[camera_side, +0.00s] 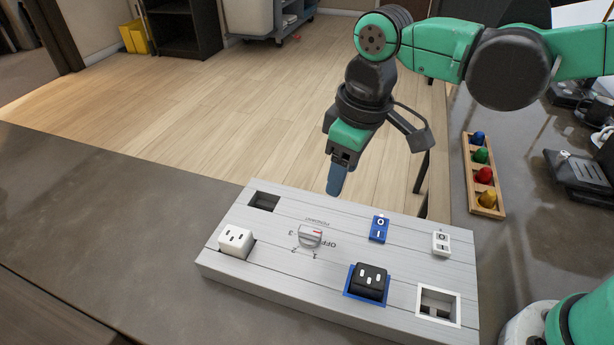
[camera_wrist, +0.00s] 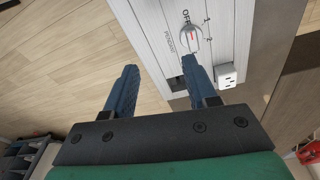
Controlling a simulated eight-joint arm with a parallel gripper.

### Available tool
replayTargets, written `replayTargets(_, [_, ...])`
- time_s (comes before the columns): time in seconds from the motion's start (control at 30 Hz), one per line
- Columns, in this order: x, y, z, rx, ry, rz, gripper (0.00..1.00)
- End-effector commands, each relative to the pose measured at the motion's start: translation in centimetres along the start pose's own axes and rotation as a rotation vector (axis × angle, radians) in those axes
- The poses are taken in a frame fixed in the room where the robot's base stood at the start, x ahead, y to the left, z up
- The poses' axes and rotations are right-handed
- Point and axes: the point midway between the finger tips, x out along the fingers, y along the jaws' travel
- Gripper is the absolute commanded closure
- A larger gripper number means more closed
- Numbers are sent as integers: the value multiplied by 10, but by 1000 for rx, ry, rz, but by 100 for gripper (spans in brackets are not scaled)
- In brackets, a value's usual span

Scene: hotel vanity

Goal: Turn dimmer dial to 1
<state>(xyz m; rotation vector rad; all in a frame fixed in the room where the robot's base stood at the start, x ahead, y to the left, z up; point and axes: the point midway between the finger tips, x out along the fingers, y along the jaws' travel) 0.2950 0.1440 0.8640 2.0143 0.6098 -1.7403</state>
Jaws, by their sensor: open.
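The red mark is on the knob's right side, nearer OFF than the other labels. The dial also shows at the top of the wrist view (camera_wrist: 190,42). My gripper (camera_side: 336,182) hangs above the panel's far edge, apart from the dial. Its two blue fingers are spread and empty in the wrist view (camera_wrist: 160,68).
The panel also carries a white socket block (camera_side: 236,242), a black block (camera_side: 370,282) in a blue frame, a blue switch (camera_side: 379,229), a white switch (camera_side: 441,243) and two square recesses. A wooden tray (camera_side: 484,185) of coloured pegs stands at right. The counter at left is clear.

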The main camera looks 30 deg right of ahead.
Motion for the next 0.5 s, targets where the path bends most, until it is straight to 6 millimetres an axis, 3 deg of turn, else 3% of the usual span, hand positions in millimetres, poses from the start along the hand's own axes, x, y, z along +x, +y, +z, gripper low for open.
replayTargets(0.1, [14, -26, -15, -108, -79, -22, 49])
replayTargets(0.2, [21, -38, -20, -158, -120, -31, 49])
replayTargets(0.5, [49, -44, -18, -179, -139, -35, 49])
